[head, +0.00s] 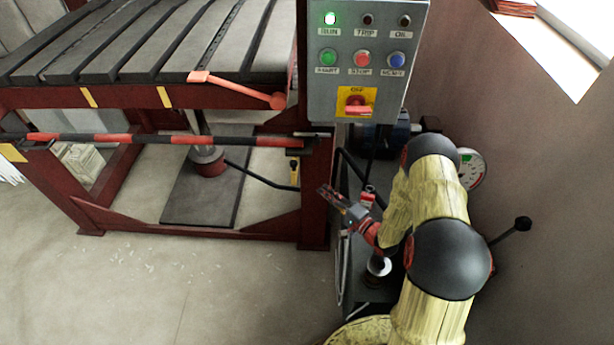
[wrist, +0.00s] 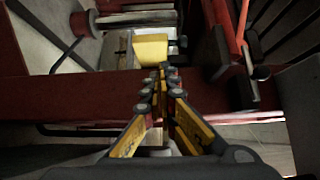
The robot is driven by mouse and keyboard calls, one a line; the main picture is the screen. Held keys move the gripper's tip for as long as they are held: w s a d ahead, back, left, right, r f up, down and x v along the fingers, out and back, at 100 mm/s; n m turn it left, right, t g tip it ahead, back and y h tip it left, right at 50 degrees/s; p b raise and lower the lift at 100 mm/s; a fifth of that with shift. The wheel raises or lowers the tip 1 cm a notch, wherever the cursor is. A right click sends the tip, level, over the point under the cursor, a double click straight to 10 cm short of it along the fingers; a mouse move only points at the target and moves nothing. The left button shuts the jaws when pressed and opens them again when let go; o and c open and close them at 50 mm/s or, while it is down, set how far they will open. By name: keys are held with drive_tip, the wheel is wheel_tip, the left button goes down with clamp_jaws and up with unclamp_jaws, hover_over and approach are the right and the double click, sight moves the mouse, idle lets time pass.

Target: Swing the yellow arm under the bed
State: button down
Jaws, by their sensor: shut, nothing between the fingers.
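A small yellow piece (head: 294,166) shows at the right post of the press frame, below the bed (head: 150,45). A black bent rod (head: 262,181) runs from near it to the base of the column under the bed. In the wrist view a yellow block (wrist: 150,48) lies just beyond my fingertips; it looks like the same piece, but I cannot be sure. My gripper (head: 328,193) is shut and empty, to the right of the post and lower than the yellow piece. In the wrist view the shut fingers (wrist: 160,74) point towards the block. Contact is not clear.
A grey control box (head: 366,60) with a lit green RUN lamp hangs above my gripper. A red-and-black striped bar (head: 180,140) crosses the frame front. An orange lever (head: 238,88) sits at the bed's edge. A wall and gauge (head: 470,168) stand close on the right.

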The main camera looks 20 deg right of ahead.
drive_tip(key=shift+w, duration=0.1)
drive_tip(key=b+x, duration=0.3)
drive_tip(key=x, duration=0.7)
drive_tip(key=shift+a, duration=0.1)
